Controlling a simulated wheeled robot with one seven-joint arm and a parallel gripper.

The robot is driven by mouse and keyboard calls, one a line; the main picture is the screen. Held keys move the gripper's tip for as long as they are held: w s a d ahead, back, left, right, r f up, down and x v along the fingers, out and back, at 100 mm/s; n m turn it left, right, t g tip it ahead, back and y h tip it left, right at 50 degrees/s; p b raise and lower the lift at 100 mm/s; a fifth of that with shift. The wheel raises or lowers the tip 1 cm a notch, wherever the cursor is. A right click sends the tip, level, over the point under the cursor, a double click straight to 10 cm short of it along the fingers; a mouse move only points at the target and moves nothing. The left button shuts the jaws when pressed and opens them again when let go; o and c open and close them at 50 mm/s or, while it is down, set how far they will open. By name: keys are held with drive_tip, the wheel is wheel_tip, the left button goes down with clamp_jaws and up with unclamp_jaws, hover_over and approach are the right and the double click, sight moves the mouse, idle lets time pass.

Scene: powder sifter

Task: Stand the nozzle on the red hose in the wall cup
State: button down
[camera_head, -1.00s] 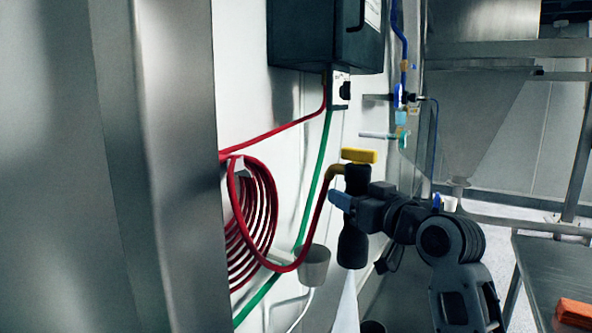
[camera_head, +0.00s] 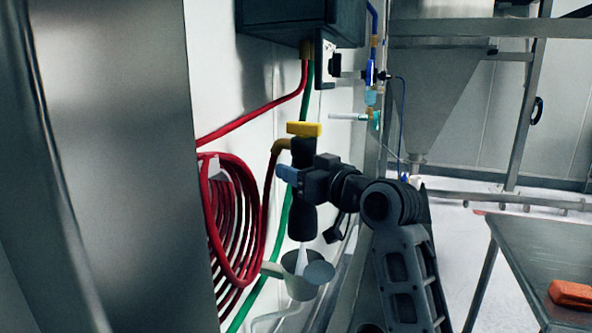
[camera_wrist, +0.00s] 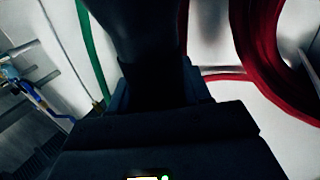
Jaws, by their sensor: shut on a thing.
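The nozzle (camera_head: 303,218) is a black upright body with a yellow top (camera_head: 304,129), joined by a brass elbow to the red hose (camera_head: 267,190). My gripper (camera_head: 300,178) is shut on its middle from the right. The nozzle's black body also fills the top middle of the wrist view (camera_wrist: 155,45). The grey wall cup (camera_head: 298,287) is on the wall below the nozzle's lower end. A pale cone runs from that end towards the cup's mouth; I cannot tell whether it is spray or a tip. A grey disc (camera_head: 319,272) overlaps the cup's right side.
The coiled red hose (camera_head: 230,225) hangs on the wall to the left, with a green hose (camera_head: 262,285) beside it. A dark box (camera_head: 290,20) is above. A steel panel (camera_head: 130,160) blocks the far left. A steel table (camera_head: 530,255) with an orange block (camera_head: 573,294) is right.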

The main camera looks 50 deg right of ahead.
drive_tip(key=shift+s+f+b, duration=0.1)
drive_tip(key=shift+f+b, duration=4.9)
drive_tip(key=shift+f, duration=1.35)
drive_tip(key=shift+f+b, duration=0.4)
drive_tip(key=shift+f, duration=0.2)
drive_tip(key=shift+c, duration=2.2)
unclamp_jaws()
drive_tip(key=shift+f, duration=0.1)
drive_tip(key=s+a, duration=0.1)
drive_tip(key=s, duration=0.6)
drive_tip(key=shift+s+a+b, duration=0.15)
drive_tip(key=shift+s+b, duration=0.2)
drive_tip(key=shift+b, duration=0.05)
